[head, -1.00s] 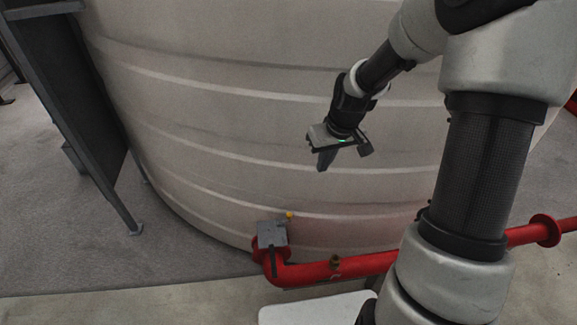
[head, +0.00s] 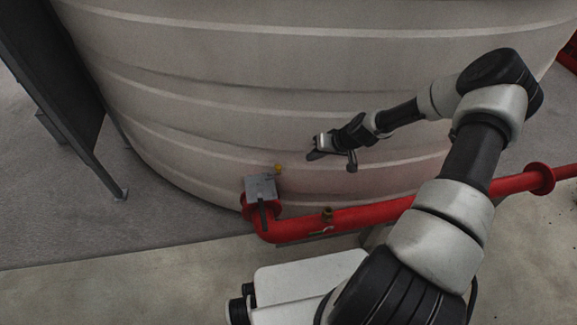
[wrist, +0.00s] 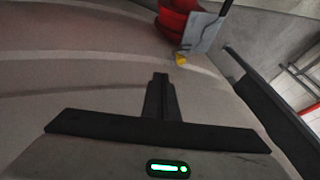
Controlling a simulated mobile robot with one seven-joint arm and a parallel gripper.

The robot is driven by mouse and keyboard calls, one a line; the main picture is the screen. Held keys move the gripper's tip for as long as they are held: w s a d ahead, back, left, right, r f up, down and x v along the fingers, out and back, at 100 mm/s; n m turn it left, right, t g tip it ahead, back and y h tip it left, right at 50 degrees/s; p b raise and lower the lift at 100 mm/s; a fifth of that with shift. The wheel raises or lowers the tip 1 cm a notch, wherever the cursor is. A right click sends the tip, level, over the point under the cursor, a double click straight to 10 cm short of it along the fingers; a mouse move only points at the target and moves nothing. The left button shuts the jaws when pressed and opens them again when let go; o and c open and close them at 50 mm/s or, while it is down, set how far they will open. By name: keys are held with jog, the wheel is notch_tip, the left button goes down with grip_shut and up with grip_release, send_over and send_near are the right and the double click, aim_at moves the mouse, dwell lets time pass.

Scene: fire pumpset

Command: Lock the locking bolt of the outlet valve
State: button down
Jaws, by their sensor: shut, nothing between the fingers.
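The outlet valve (head: 260,188) is a grey box on the red pipe at the foot of the tank. A small yellow part (head: 278,168), perhaps the locking bolt, sticks out at its upper right. In the wrist view the grey valve box (wrist: 203,34) and the yellow part (wrist: 181,60) show at the top, beyond the fingers. My gripper (head: 312,155) is to the right of and above the valve, apart from it, in front of the tank wall. Its fingers (wrist: 160,80) are shut and empty.
The big pale tank (head: 200,90) fills the back. The red pipe (head: 360,215) runs right from the valve, with a small brass fitting (head: 327,214) on it. A dark steel frame (head: 60,90) stands at the left. The floor (head: 120,270) at front left is clear.

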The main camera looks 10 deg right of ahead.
aim_at(277, 168)
jog(key=b+x, duration=0.2)
jog(key=x, duration=0.8)
jog(key=shift+s+f+b, duration=0.1)
jog(key=shift+s+b, duration=0.05)
jog(key=shift+b, duration=0.2)
jog(key=a, duration=0.3)
jog(key=shift+w+a+f, duration=0.1)
jog(key=shift+w+f, duration=0.05)
jog(key=shift+w, duration=0.15)
jog(key=shift+a, duration=0.35)
jog(key=shift+a+b, duration=0.4)
jog(key=shift+a, duration=1.15)
